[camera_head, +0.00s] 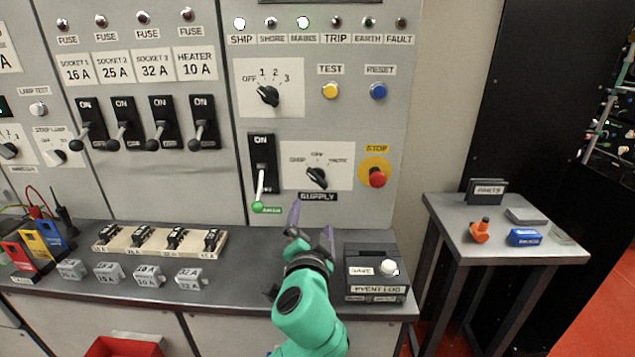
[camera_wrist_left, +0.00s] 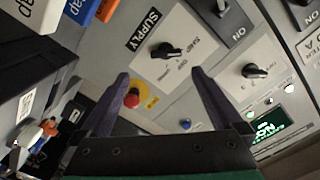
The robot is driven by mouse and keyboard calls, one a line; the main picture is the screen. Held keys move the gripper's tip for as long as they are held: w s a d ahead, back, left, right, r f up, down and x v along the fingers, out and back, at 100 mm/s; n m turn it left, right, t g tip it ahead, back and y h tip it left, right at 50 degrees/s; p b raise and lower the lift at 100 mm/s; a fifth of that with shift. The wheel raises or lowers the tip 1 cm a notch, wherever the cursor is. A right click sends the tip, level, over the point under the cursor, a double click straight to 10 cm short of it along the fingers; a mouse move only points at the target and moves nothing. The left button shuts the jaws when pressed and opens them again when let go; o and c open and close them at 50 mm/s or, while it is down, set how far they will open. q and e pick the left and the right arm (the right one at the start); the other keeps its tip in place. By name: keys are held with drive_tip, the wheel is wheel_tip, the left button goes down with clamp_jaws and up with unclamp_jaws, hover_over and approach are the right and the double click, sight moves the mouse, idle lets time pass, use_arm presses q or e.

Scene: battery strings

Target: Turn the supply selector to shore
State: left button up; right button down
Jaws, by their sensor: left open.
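The supply selector (camera_head: 317,178) is a black knob on a pale plate marked ship, off and shore, above the SUPPLY label. Its pointer appears to lean up and left, toward the ship mark. In the left wrist view the selector (camera_wrist_left: 166,50) lies just beyond the fingertips, roughly between them in the picture. My left gripper (camera_head: 311,226) is open and empty, with purple fingers, below the selector and apart from it. It also shows in the left wrist view (camera_wrist_left: 160,76). My right gripper is not in view.
A red stop button (camera_head: 377,179) is right of the selector, and a main lever (camera_head: 260,185) is left of it. The event log box (camera_head: 376,272) stands on the counter right of my left gripper. The ship lamp (camera_head: 239,23) is lit.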

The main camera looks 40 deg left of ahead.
sight(316, 182)
use_arm(q)
drive_tip(key=shift+w+a+r, duration=0.15)
drive_tip(key=shift+w+a, duration=0.25)
drive_tip(key=shift+w, duration=0.1)
drive_tip(key=p+x, duration=0.1)
drive_tip(key=x, duration=0.2)
drive_tip(key=p+x, duration=0.1)
drive_tip(key=x, duration=0.3)
drive_tip(key=r+p+x, duration=0.1)
drive_tip(key=x, duration=0.3)
drive_tip(key=shift+a+r, duration=0.1)
drive_tip(key=shift+w+a, duration=0.15)
drive_tip(key=shift+w, duration=0.1)
drive_tip(key=shift+r, duration=0.1)
drive_tip(key=shift+w+a, duration=0.1)
drive_tip(key=c, duration=1.1)
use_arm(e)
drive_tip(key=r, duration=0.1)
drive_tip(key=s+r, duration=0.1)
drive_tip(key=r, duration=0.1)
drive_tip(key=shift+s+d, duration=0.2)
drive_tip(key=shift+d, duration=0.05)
